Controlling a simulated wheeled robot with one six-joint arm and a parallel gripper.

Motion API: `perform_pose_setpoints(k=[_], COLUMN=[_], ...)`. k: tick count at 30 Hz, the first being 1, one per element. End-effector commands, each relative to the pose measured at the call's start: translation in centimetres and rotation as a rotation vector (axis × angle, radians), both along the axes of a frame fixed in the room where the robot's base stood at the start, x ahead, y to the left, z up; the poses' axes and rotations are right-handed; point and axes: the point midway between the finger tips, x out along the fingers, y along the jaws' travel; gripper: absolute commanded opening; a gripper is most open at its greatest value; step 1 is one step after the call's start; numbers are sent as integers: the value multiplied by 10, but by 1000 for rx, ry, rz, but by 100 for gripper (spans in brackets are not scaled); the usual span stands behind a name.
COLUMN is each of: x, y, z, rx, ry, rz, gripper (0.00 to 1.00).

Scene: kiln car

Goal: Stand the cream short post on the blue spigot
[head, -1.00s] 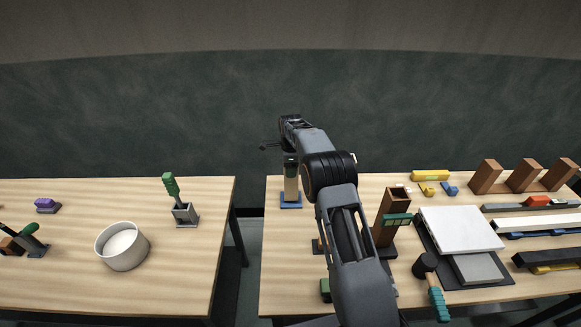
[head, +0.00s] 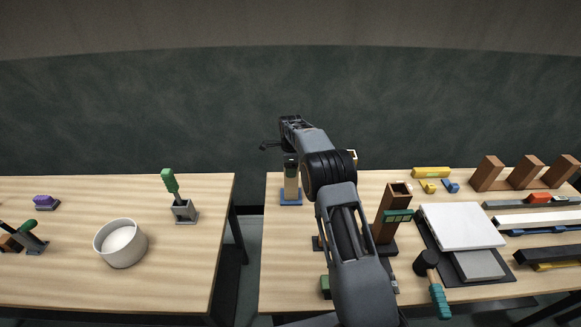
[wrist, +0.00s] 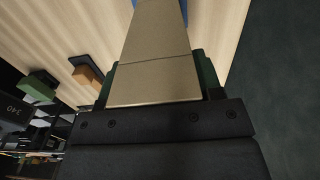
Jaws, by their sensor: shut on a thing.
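The cream short post (head: 291,187) stands upright at the back left corner of the right table, over the blue spigot (head: 291,203), whose blue base shows at its foot. My gripper (head: 290,163) is at the post's upper end. In the wrist view the cream post (wrist: 155,50) runs away between the jaws (wrist: 158,85), which are shut on it. A patch of blue (wrist: 183,8) shows at the post's far end. Whether the post is fully seated is hidden.
A brown upright box (head: 392,215) stands right of my arm. A white slab (head: 460,228), a teal-handled mallet (head: 437,290) and brown blocks (head: 525,175) lie further right. A gap separates the left table (head: 70,275), which holds a white bowl (head: 121,243).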

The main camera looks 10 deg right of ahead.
Motion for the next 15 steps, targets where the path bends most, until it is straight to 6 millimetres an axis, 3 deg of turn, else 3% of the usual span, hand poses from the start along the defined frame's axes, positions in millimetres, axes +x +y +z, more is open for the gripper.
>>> perform_pose_setpoints(k=[6, 7, 15], x=[1, 1, 0], y=[0, 0, 0], z=[2, 2, 1], rx=[0, 0, 0], ry=[-4, -4, -2], rz=[0, 0, 0], gripper=[25, 60, 86])
